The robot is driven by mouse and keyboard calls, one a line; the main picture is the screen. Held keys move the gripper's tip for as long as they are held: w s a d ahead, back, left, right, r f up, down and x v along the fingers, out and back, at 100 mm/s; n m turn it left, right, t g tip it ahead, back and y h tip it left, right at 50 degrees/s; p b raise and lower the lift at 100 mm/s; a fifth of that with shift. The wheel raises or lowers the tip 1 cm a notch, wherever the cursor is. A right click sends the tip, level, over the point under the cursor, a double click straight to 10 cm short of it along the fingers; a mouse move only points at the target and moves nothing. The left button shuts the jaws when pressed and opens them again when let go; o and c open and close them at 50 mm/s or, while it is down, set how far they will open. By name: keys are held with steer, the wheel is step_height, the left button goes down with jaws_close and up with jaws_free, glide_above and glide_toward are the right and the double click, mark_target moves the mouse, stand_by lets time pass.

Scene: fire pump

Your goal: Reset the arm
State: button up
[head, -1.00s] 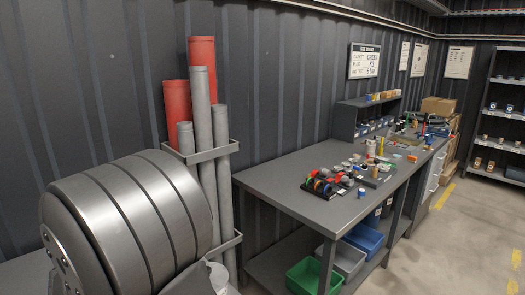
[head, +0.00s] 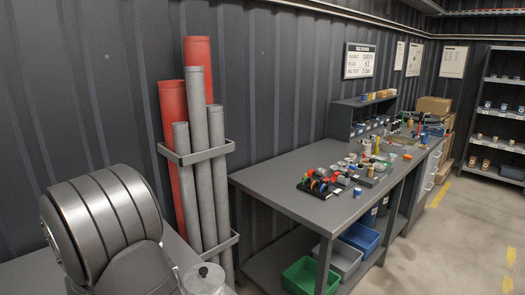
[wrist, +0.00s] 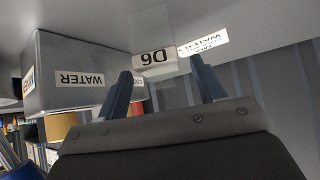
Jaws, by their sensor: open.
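My gripper (wrist: 161,66) shows in the wrist view with its two blue-grey fingers spread apart. Nothing is held between them. A grey box labelled WATER (wrist: 85,55) is to the left of the fingers, and a second white label (wrist: 203,42) is behind the right fingertip. Whether the fingers touch any of these I cannot tell. In the head view my grey banded arm link is at the lower left; my gripper is not visible there.
The workbench (head: 265,178) carries small coloured parts, with green (head: 308,277) and blue bins below. Shelves stand at far right. The floor at right is clear.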

steer(key=s, duration=0.2)
steer(key=s+d, duration=0.1)
steer(key=s, duration=0.1)
steer(key=s+d, duration=0.1)
steer(key=s, duration=0.1)
steer(key=shift+d+r, duration=0.2)
steer(key=shift+r, duration=0.15)
step_height(320, 180, up, 13)
steer(key=s+a+f+n+g+y, duration=0.1)
steer(key=s+a+f+n, duration=0.1)
steer(key=s+f, duration=0.2)
steer(key=s+a+f+n+y, duration=0.1)
steer(key=s+a+f+n, duration=0.1)
steer(key=s, duration=0.5)
steer(key=shift+a+f+g+y, duration=0.4)
steer(key=shift+a+f, duration=0.45)
steer(key=shift+f, duration=0.35)
steer(key=shift+s, duration=0.1)
